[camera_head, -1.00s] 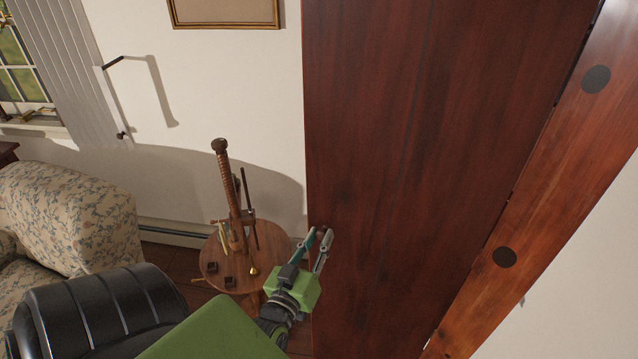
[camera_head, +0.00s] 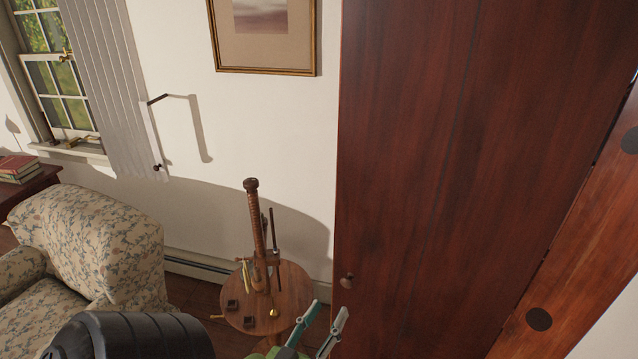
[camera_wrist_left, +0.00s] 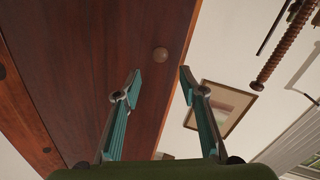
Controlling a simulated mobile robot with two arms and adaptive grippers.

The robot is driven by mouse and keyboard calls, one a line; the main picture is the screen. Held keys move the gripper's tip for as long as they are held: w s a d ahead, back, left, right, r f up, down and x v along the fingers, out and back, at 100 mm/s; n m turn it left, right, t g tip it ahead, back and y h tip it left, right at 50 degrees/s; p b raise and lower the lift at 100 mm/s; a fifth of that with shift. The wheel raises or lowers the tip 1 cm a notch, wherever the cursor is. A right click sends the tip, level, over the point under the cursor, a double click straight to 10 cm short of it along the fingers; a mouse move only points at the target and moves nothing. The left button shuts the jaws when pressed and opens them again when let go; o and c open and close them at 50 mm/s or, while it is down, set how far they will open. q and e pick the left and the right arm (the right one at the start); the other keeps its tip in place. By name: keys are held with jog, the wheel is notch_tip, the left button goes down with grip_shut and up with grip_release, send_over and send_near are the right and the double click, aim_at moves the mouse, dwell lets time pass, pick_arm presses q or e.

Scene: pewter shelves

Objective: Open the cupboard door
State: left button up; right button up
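The cupboard door (camera_head: 450,150) is a tall dark red-brown wooden panel on the right of the head view, and it looks shut. Its small round knob (camera_head: 347,281) is near the door's left edge. My left gripper (camera_head: 328,312) is at the bottom of the head view, below the knob and apart from it. In the left wrist view the two teal fingers (camera_wrist_left: 158,75) are spread with nothing between them. The knob (camera_wrist_left: 160,54) shows there beyond the fingertips, roughly in line with the gap. My right gripper is not in view.
A round wooden side table (camera_head: 296,291) with a wooden screw stand (camera_head: 256,215) and small items is left of the door. A floral armchair (camera_head: 95,240) stands further left. A framed picture (camera_head: 265,72) hangs on the white wall.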

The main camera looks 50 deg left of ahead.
pick_arm(q)
jog(key=v, duration=0.3)
jog(key=shift+s, duration=0.15)
